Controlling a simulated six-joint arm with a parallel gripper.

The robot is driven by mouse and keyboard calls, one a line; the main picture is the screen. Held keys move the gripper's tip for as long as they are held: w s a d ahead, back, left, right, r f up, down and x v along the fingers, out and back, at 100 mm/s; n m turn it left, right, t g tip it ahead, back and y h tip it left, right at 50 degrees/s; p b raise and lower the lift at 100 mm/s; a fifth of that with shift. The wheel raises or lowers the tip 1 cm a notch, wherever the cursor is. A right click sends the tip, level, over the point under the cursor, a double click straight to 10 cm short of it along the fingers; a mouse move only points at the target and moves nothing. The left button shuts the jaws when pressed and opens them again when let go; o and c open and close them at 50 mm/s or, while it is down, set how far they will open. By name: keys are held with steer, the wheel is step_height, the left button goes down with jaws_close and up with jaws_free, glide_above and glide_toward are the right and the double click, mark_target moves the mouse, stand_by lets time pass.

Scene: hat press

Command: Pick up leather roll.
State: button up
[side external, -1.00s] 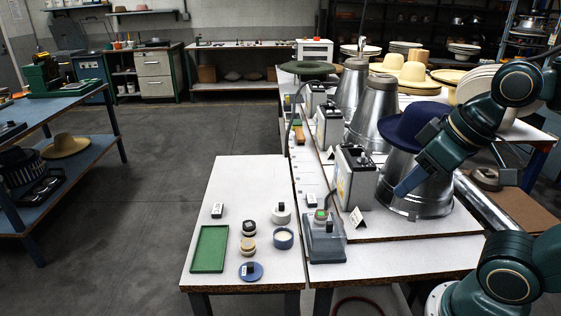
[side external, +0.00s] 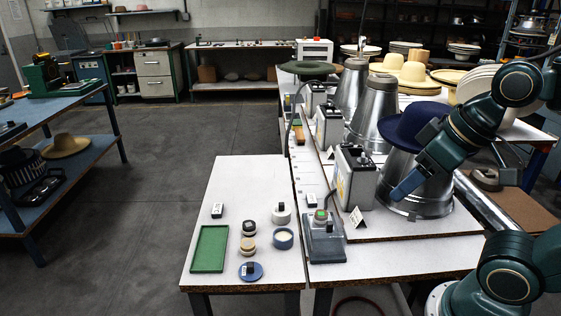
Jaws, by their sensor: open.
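No item can be surely identified as the leather roll. A small tan roll-like piece (side external: 248,246) on the near white table is a possible match. Beside it are a black-and-white round piece (side external: 249,228), a pale round piece with a dark top (side external: 281,214), a blue cup with cream contents (side external: 283,238) and a blue disc with a dark knob (side external: 251,271). My gripper (side external: 396,193) is to the right and well apart from these, in front of a metal cone in this view. It is open, and nothing shows between its jaws.
A green tray (side external: 209,249) lies left of the small pieces. A grey device (side external: 325,238) stands to their right. Metal cones (side external: 378,113), one under a navy hat (side external: 413,124), and boxy units (side external: 354,177) line the right bench. The near table's far half is mostly clear.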

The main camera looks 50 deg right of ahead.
steer(key=m+g, duration=0.6)
steer(key=m, duration=0.8)
glide_above(321, 214)
step_height(321, 214, down, 15)
steer(key=shift+d+r, duration=0.1)
steer(key=shift+f, duration=4.25)
steer(key=shift+f, duration=0.15)
